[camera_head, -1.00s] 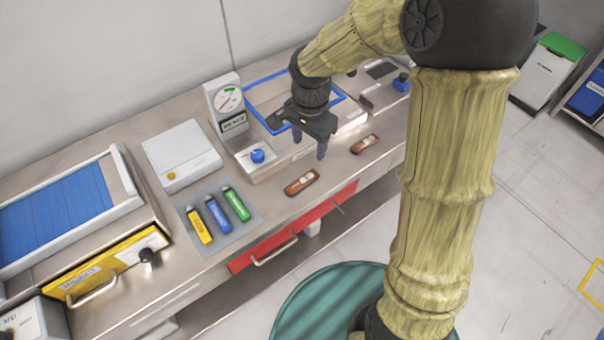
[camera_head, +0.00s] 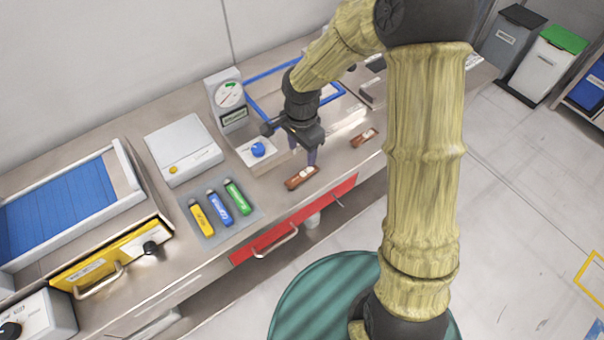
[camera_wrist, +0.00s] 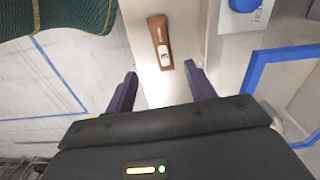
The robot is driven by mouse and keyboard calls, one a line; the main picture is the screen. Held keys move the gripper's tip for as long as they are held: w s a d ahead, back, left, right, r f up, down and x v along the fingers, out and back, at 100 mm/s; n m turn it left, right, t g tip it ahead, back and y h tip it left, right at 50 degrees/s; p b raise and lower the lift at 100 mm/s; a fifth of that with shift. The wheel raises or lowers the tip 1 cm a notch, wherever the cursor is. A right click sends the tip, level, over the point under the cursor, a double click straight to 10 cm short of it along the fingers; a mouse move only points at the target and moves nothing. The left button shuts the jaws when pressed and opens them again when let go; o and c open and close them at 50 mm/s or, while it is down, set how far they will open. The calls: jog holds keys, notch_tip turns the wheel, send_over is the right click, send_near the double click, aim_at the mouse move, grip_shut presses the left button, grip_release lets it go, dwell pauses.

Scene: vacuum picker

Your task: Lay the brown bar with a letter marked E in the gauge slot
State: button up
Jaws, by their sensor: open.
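Two brown bars lie on the bench. The nearer bar (camera_head: 301,177) is just left of and below my gripper (camera_head: 308,152), and the other bar (camera_head: 364,138) lies to the right. The wrist view shows one bar (camera_wrist: 160,42) with a white label, beyond the fingertips; its letter is too small to read surely. My gripper (camera_wrist: 160,82) is open, with nothing between its fingers. The dial gauge (camera_head: 229,95) stands behind a low block with a blue knob (camera_head: 257,150). I cannot make out the slot clearly.
Yellow (camera_head: 201,217), blue (camera_head: 219,209) and green (camera_head: 238,196) bars lie on a grey mat (camera_head: 223,232) to the left. A white box (camera_head: 183,150) stands behind them. A blue frame (camera_head: 262,75) lies behind my gripper. A red drawer (camera_head: 325,213) fronts the bench.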

send_over(302, 174)
jog(key=shift+s+f, duration=0.15)
jog(key=shift+f, duration=1.2)
jog(key=shift+s+f, duration=0.15)
jog(key=shift+f, duration=1.2)
jog(key=shift+f+p, duration=0.1)
jog(key=shift+p, duration=0.2)
jog(key=shift+w+f+p, duration=0.15)
jog(key=shift+f+p, duration=0.15)
jog(key=shift+f, duration=0.95)
jog(key=shift+w+f+p, duration=0.15)
jog(key=shift+f+p, duration=0.15)
jog(key=shift+f, duration=0.95)
jog(key=c, duration=1.1)
jog(key=shift+r, duration=0.15)
jog(key=shift+c, duration=0.2)
notch_tip(302, 174, up, 10)
jog(key=b, duration=0.1)
